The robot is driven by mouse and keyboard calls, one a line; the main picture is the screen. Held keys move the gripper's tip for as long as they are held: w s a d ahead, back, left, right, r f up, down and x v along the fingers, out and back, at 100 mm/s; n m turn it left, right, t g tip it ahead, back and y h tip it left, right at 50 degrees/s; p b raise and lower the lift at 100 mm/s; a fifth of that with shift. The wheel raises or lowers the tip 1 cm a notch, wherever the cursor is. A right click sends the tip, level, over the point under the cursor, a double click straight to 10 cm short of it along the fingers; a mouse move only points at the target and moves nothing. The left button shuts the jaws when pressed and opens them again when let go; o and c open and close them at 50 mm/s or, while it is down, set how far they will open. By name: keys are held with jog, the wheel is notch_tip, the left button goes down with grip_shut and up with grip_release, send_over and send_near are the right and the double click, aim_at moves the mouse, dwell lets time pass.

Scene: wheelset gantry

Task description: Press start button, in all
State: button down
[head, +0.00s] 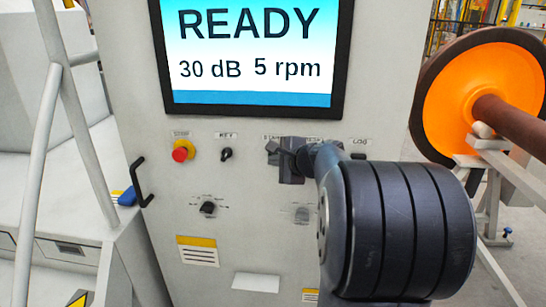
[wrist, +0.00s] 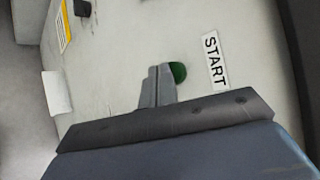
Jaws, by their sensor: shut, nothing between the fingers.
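The green start button (wrist: 178,72) shows in the wrist view beside the START label (wrist: 215,59). My gripper (wrist: 160,72) is shut and empty, with its fingertips right next to the button and partly covering it. I cannot tell whether the tips touch the button. In the head view my gripper (head: 274,150) is in front of the panel's row of controls, and my arm hides the button and most of its label. The screen (head: 250,50) above reads READY, 30 dB and 5 rpm.
A red stop button (head: 182,151) and a key switch (head: 226,154) sit left of my gripper. A rotary knob (head: 208,208) is below them. A black handle (head: 141,183) sticks out at the panel's left edge. An orange wheel (head: 485,95) on an axle stands at the right.

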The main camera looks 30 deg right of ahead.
jog(key=shift+w+d, duration=0.25)
jog(key=shift+w, duration=0.1)
dwell(0.3)
jog(key=shift+s+a, duration=0.1)
jog(key=shift+s, duration=0.05)
jog(key=shift+s+a+b, duration=0.3)
jog(key=shift+s+a, duration=0.05)
jog(key=shift+s, duration=0.2)
dwell(0.3)
jog(key=s+a, duration=0.1)
jog(key=s, duration=0.1)
jog(key=s+a+b, duration=0.1)
jog(key=s+a, duration=0.1)
jog(key=shift+s, duration=0.1)
jog(key=shift+d, duration=0.1)
dwell(0.7)
